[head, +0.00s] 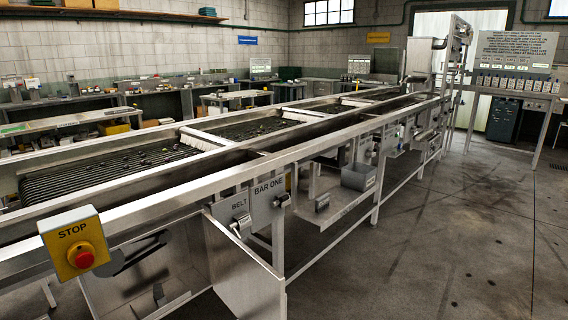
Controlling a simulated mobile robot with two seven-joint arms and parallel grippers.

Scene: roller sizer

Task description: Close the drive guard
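A grey metal panel (243,268), which looks like the drive guard, stands swung outward from the near side of the sizer frame. It is below the BELT plate (232,211) and the BAR ONE plate (268,200). To its left is an open bay (140,265) under the frame rail, with dark parts partly visible inside. The panel's lower end is cut off by the picture's bottom edge, and I cannot make out a latch on it. Neither of my grippers shows in the head view.
A yellow STOP box (74,245) with a red button is on the near left rail. A grey bin (358,176) sits on a shelf along the frame, right of the panel. The concrete floor (440,250) at right is clear.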

